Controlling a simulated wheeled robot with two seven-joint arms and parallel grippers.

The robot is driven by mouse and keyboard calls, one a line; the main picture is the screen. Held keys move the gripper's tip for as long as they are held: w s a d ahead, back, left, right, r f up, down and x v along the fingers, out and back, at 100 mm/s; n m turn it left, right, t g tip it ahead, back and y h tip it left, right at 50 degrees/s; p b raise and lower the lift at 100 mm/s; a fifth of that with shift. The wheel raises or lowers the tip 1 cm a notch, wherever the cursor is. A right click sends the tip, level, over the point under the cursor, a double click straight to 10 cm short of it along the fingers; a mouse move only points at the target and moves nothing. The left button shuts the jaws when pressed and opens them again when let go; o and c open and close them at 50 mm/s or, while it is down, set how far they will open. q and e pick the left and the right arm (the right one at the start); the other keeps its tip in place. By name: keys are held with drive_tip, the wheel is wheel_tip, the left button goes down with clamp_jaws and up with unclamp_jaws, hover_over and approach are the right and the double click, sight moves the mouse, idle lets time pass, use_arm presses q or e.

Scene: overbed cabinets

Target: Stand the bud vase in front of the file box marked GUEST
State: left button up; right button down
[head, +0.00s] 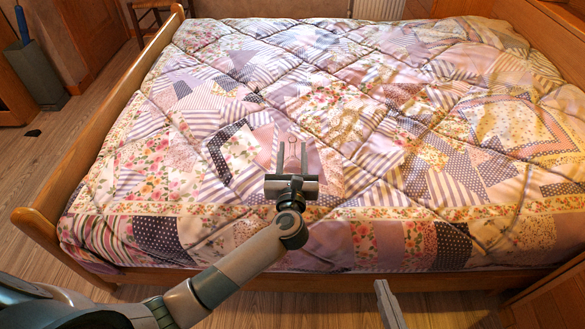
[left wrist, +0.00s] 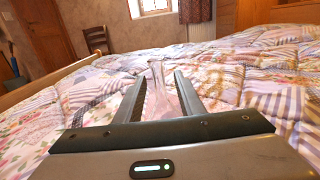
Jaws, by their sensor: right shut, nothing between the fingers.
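The bud vase (left wrist: 157,77) is clear glass with a thin neck, faint against the quilt. It stands upright between the fingers of my left gripper (head: 291,152). In the left wrist view, its wider lower body fills much of the gap between the fingers of my left gripper (left wrist: 162,92), and its neck rises above them. My left gripper appears shut on it, over the near part of the bed. My right gripper (head: 390,304) shows only partly at the bottom edge of the head view, shut and empty. No file box marked GUEST is in view.
A bed with a patchwork quilt (head: 360,100) fills most of the head view. Wooden furniture (head: 550,295) stands at the lower right. A dark bin (head: 35,75) and a chair (left wrist: 97,40) are beyond the bed's left side.

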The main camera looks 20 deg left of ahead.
sight(293, 138)
use_arm(q)
drive_tip(key=shift+w+a, duration=0.15)
drive_tip(key=shift+w, duration=0.3)
use_arm(e)
drive_tip(key=shift+a+r, duration=0.1)
drive_tip(key=shift+r, duration=0.15)
use_arm(q)
clamp_jaws()
drive_tip(key=shift+r, duration=0.1)
